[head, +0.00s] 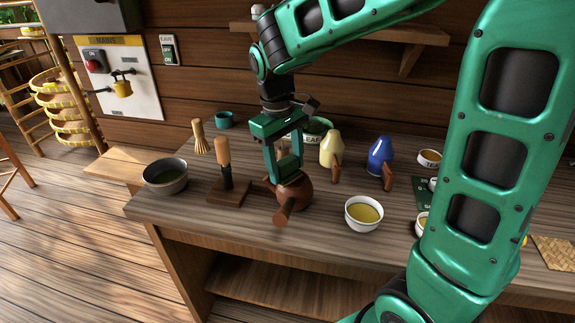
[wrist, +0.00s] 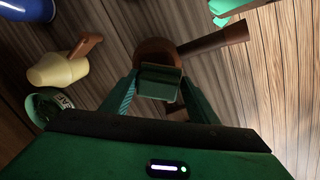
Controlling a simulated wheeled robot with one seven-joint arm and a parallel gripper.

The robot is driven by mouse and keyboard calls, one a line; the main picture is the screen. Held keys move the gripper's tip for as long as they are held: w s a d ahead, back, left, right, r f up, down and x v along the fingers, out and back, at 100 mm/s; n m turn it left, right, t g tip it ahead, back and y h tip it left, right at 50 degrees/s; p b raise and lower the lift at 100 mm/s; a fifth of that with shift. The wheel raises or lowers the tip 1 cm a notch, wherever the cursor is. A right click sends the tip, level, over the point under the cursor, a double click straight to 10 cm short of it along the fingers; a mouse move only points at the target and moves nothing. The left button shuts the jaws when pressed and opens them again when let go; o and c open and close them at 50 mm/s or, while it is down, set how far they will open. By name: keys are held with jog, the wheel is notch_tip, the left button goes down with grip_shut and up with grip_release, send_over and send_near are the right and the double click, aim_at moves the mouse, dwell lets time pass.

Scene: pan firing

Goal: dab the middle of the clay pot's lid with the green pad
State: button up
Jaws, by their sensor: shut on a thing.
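The brown clay pot (head: 299,196) stands on the counter, its side handle (head: 283,211) pointing toward the front. In the wrist view the pot (wrist: 153,48) shows beyond my fingertips, with its handle (wrist: 217,41) running to the upper right. My gripper (head: 285,174) points down over the pot. In the wrist view it is shut on the green pad (wrist: 160,82), a small block between the fingers. The pad covers most of the lid there, and the fingers hide it in the head view. I cannot tell whether pad and lid touch.
A wooden stand with an upright handle (head: 223,158) and a dark bowl (head: 166,177) are left of the pot. A white bowl of yellow liquid (head: 363,213) is close on the right. A cream bottle (head: 331,148) and a blue one (head: 380,155) stand behind. The front counter strip is clear.

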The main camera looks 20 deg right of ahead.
aim_at(297, 158)
dwell(0.4)
jog(key=shift+r, duration=0.7)
jog(key=shift+d, duration=0.1)
jog(key=shift+w+d+f, duration=0.1)
jog(key=shift+w+d, duration=0.1)
jog(key=shift+d, duration=0.45)
jog(key=shift+w+d, duration=0.15)
jog(key=shift+d, duration=0.45)
jog(key=shift+f, duration=0.6)
jog(key=shift+s+d+r, duration=0.1)
jog(key=shift+s+d, duration=0.15)
jog(key=shift+s, duration=0.1)
jog(key=shift+w+a, duration=0.1)
dwell(0.3)
jog(key=shift+w+a, duration=0.4)
jog(key=shift+w, duration=0.25)
